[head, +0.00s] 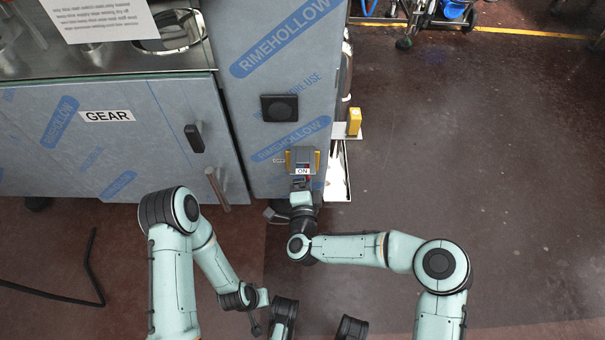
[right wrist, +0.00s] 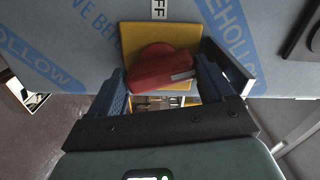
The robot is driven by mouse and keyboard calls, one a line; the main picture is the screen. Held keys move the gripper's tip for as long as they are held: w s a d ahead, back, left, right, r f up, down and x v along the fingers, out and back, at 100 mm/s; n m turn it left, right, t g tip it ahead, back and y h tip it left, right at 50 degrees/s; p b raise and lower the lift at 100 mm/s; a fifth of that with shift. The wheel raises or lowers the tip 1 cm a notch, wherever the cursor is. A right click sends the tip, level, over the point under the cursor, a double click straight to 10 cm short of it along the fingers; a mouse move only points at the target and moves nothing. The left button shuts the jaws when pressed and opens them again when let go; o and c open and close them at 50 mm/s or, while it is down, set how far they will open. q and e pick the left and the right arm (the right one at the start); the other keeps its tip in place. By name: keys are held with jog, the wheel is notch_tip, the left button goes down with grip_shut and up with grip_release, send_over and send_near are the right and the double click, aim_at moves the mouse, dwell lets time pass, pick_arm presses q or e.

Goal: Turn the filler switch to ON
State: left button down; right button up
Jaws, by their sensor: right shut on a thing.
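The filler switch is a red knob (right wrist: 160,68) on a yellow plate (right wrist: 190,37), on the wrapped cabinet face. My right gripper (head: 302,160) is at the switch, and in the right wrist view its two blue fingers (right wrist: 165,84) are shut on the knob from both sides. The knob lies slanted, with a pale mark near its right end. A partly cut-off label ending in "FF" (right wrist: 158,8) is above the plate. In the head view an ON label (head: 302,171) shows by the gripper. My left gripper (head: 262,298) is well below the cabinet, its fingers unclear.
A black square fitting (head: 279,108) is above the switch. A GEAR door (head: 107,116) with a black handle (head: 194,138) is to the left. A yellow box (head: 354,121) sticks out at right. A black cable (head: 92,270) lies on the floor. The right floor is clear.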

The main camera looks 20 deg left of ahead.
jog(key=shift+w+d+r+h, duration=0.1)
jog(key=shift+w+d+h, duration=0.25)
jog(key=shift+d, duration=0.1)
jog(key=o, duration=0.9)
jog(key=shift+s, duration=0.1)
jog(key=shift+f+p+v, duration=0.2)
jog(key=shift+p+v, duration=0.95)
jog(key=shift+v, duration=2.8)
jog(key=shift+f+p+v, duration=0.15)
jog(key=shift+p+v, duration=1)
jog(key=shift+v, duration=2.75)
jog(key=shift+a, duration=0.15)
